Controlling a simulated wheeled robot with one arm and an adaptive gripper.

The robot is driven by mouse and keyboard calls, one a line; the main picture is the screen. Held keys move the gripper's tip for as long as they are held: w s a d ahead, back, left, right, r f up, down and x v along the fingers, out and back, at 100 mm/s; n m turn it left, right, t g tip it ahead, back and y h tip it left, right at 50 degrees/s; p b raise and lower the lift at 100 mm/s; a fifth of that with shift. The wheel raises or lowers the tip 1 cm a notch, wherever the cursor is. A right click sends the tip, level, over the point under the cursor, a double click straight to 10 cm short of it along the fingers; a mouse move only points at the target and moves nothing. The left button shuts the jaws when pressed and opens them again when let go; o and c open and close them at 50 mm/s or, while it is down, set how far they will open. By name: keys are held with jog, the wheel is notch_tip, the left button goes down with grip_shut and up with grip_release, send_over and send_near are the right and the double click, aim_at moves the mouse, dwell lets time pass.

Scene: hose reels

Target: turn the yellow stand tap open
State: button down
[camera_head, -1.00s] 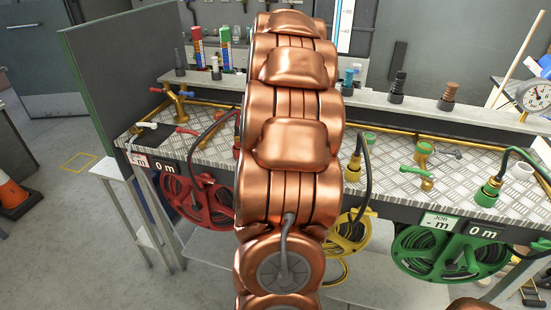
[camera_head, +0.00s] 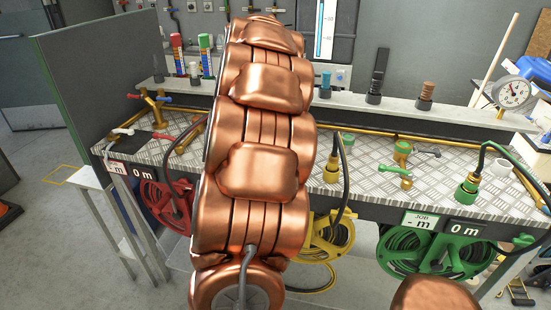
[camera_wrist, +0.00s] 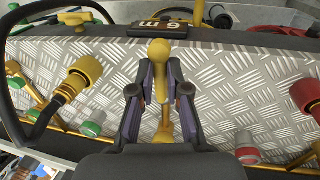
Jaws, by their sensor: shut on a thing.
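The yellow stand tap shows in the wrist view as a yellow lever with a rounded knob end (camera_wrist: 159,54) and a yellow body below it, on the chequer-plate bench top. My gripper (camera_wrist: 160,88) is shut on the yellow tap, with one finger on each side of its lever. The lever points up the wrist picture, towards the bench edge with the display. How far the tap is turned I cannot tell. In the head view my copper arm hides both the gripper and the yellow tap.
A yellow hose coupling (camera_wrist: 84,72) stands left in the wrist view, a red one (camera_wrist: 304,95) right. In the head view a yellow reel (camera_head: 326,238), red reel (camera_head: 170,203) and green reel (camera_head: 430,250) hang under the bench. A green tap (camera_head: 396,172) stands right.

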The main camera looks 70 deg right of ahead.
jog(key=shift+a+f, duration=0.2)
jog(key=shift+a, duration=0.05)
jog(key=c, duration=1.2)
grip_release()
jog(key=shift+r, duration=0.1)
jog(key=shift+o, duration=0.2)
jog(key=shift+d+r, duration=0.1)
notch_tip(320, 180, up, 12)
jog(key=w, duration=0.2)
jog(key=shift+w, duration=0.15)
